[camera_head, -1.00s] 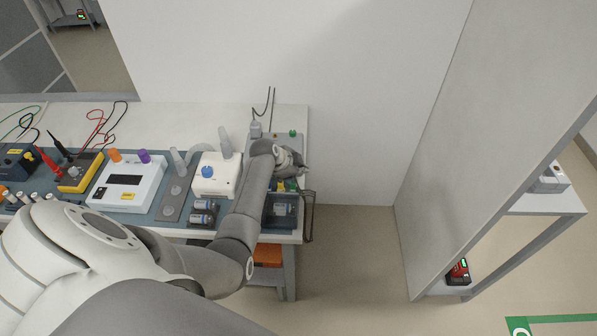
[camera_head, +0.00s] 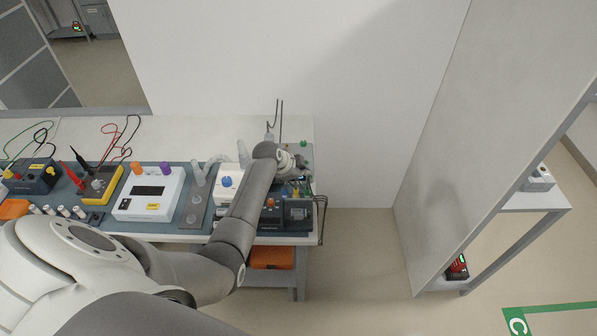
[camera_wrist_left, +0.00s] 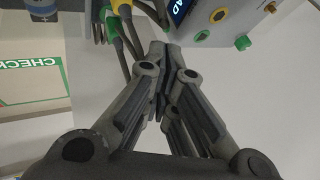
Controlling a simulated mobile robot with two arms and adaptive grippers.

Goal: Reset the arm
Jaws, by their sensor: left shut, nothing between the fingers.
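My left arm reaches from the lower left across the bench in the head view. Its gripper (camera_head: 302,178) is over the bench's right end, partly hidden by the wrist. In the left wrist view the gripper (camera_wrist_left: 163,55) has its fingers together with nothing between them. Beyond the fingertips is a grey device (camera_wrist_left: 215,22) with a dark screen and green and orange knobs. Green and yellow plugs with cables (camera_wrist_left: 118,22) are left of the fingertips. Whether the fingers touch a cable or the device, I cannot tell. My right gripper is in neither view.
The bench (camera_head: 275,128) carries a white tester (camera_head: 150,205), a yellow meter (camera_head: 100,186), a dark box (camera_head: 35,178) and a white unit with a blue knob (camera_head: 226,190). A wall stands behind. A partition (camera_head: 460,150) stands right; the floor between (camera_head: 355,260) is clear.

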